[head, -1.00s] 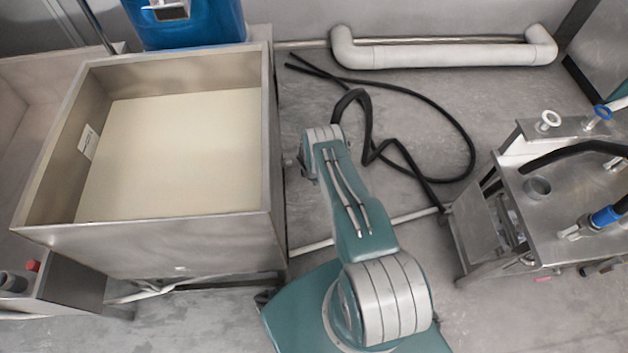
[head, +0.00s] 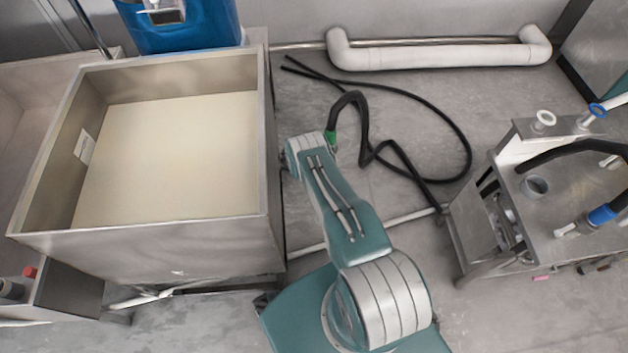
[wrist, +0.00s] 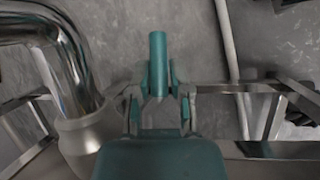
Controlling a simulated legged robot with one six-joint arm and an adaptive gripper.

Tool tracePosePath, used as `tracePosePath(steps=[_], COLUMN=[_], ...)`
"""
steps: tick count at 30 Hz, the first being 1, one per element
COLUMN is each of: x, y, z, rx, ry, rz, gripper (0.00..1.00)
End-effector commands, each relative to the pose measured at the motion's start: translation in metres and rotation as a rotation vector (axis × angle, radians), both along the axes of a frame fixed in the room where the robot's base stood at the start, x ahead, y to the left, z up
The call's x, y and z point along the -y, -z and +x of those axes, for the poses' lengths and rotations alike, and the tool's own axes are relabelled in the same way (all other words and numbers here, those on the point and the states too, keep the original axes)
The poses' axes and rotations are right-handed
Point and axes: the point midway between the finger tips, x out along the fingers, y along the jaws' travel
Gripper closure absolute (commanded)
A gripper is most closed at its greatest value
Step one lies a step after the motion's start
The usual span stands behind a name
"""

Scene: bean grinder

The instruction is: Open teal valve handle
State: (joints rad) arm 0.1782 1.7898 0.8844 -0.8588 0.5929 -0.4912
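The teal valve handle (wrist: 158,60) is a short, smooth teal bar, upright in the wrist view, just above the picture's middle. My gripper (wrist: 160,82) has its two fingers apart, one on each side of the handle's lower part. The gaps are narrow, and I cannot tell whether either finger touches it. The valve body and the handle's joint are not clear. In the head view my arm hides the gripper's fingertips and the handle, beside the right wall of the large steel bin (head: 150,245).
A curved shiny metal pipe (wrist: 75,75) stands close left of my gripper. Metal frame bars (wrist: 240,88) lie to the right. In the head view, a black hose (head: 440,110) loops over the floor, and a steel machine (head: 575,205) stands at right.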

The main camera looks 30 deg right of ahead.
Motion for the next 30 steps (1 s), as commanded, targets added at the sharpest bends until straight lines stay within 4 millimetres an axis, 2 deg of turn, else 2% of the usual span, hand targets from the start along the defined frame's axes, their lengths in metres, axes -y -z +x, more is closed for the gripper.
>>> tracePosePath(steps=[14,20,30], x=[0.0,0.001,0.0], y=[-0.004,-0.026,-0.078], z=[0.001,0.002,0.002], rx=[0.002,0.002,0.001], ry=[0.0,-0.001,-0.001], rz=[0.0,-0.001,0.0], gripper=[0.45,0.45,0.45])
